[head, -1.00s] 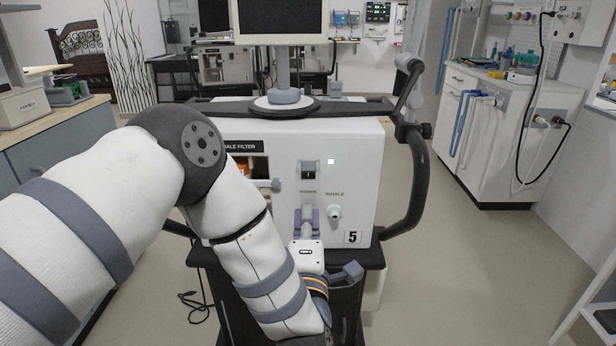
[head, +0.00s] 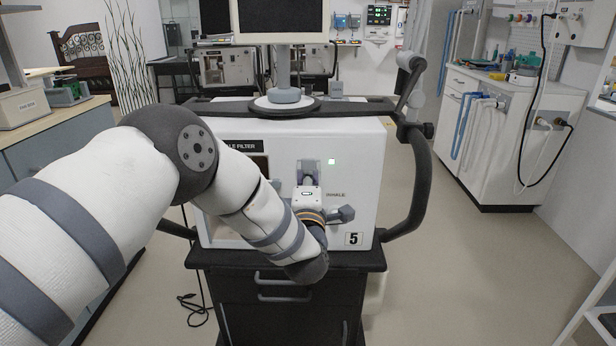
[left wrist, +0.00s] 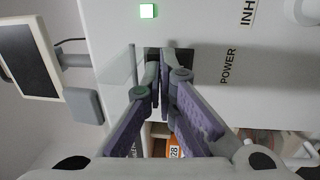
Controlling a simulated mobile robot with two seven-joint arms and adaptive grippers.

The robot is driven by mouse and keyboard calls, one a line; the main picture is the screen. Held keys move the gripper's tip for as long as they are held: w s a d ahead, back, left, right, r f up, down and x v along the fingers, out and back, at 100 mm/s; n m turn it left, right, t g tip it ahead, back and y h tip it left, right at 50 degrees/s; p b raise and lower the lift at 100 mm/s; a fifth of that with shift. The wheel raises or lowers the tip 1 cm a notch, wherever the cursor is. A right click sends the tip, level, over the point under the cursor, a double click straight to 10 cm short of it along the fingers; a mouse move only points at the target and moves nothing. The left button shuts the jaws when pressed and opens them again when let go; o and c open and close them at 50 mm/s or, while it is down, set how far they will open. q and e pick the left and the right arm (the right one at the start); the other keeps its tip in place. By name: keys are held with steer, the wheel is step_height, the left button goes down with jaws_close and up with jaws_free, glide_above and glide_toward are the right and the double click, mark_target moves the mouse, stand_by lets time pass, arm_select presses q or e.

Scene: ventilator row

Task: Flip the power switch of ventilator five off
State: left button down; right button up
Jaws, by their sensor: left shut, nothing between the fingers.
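Ventilator five (head: 355,150) is a white box on a dark cart, marked with a "5". A green light glows on its front, next to the power switch. In the head view my left gripper (head: 308,168) covers the switch. In the left wrist view the dark switch (left wrist: 187,57) shows partly behind the fingertips, beside the word POWER. My left gripper (left wrist: 162,58) is shut and empty, its fingertips at the switch; I cannot tell whether they touch it. The switch's position is hidden. My right gripper is not in view.
A monitor (head: 282,20) stands on the ventilator's top. A dark curved handle (head: 421,190) runs down its right side. The INHALE port (left wrist: 304,10) is near the switch. A white cabinet with hoses (head: 510,140) stands at the right; the floor between is clear.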

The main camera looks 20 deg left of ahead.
arm_select(q)
steer(key=r+v, duration=0.1)
steer(key=v, duration=1)
steer(key=shift+s+f, duration=0.25)
steer(key=shift+d, duration=0.15)
